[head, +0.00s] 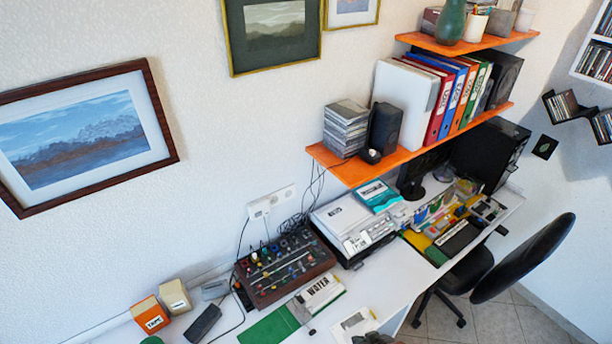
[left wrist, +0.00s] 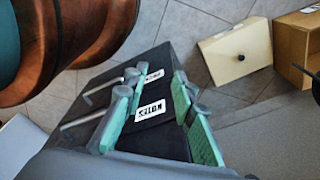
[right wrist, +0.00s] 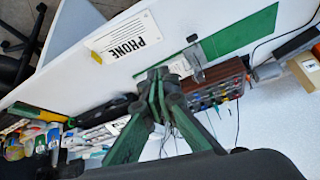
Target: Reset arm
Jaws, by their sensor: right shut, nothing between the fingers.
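My right gripper (right wrist: 157,80) shows in the right wrist view with its green fingers closed together and nothing between them. It is above the white desk, near a card marked PHONE (right wrist: 125,42). In the head view only a dark piece of it (head: 373,338) shows at the bottom edge. My left gripper (left wrist: 155,85) shows in the left wrist view with its two green fingers apart. A dark box with white labels (left wrist: 110,90) is behind and between them; the fingers do not appear closed on it. I cannot make out the left gripper in the head view.
The white desk (head: 378,293) holds a mixer (head: 285,268), a printer (head: 352,228) and small boxes, including an orange one (head: 150,315). An orange shelf (head: 425,142) juts out above. A black chair (head: 522,258) stands at the right. Cardboard boxes (left wrist: 297,48) are on the tiled floor.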

